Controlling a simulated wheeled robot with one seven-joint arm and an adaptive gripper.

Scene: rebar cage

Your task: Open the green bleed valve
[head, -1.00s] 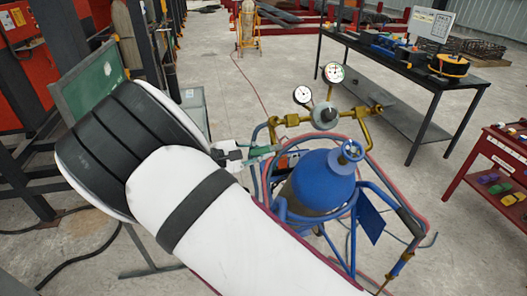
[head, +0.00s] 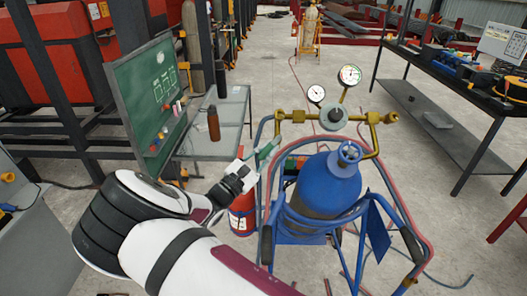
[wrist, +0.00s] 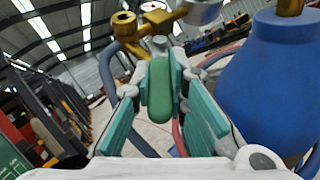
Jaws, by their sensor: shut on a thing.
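The green bleed valve shows in the wrist view as a rounded green lever (wrist: 160,88) below brass and grey fittings. It hangs between the teal pads of my gripper (wrist: 160,100), which is shut on it. In the head view my gripper (head: 266,151) reaches the left end of the brass manifold (head: 292,117), left of the blue gas cylinder (head: 328,183). The lever is hard to tell from the green fingers there.
Two round gauges (head: 349,75) stand above the manifold. A blue cart frame with red hoses (head: 398,200) surrounds the cylinder. A red extinguisher (head: 242,215) stands below my gripper. A green board (head: 148,100) and grey table (head: 225,140) stand at left.

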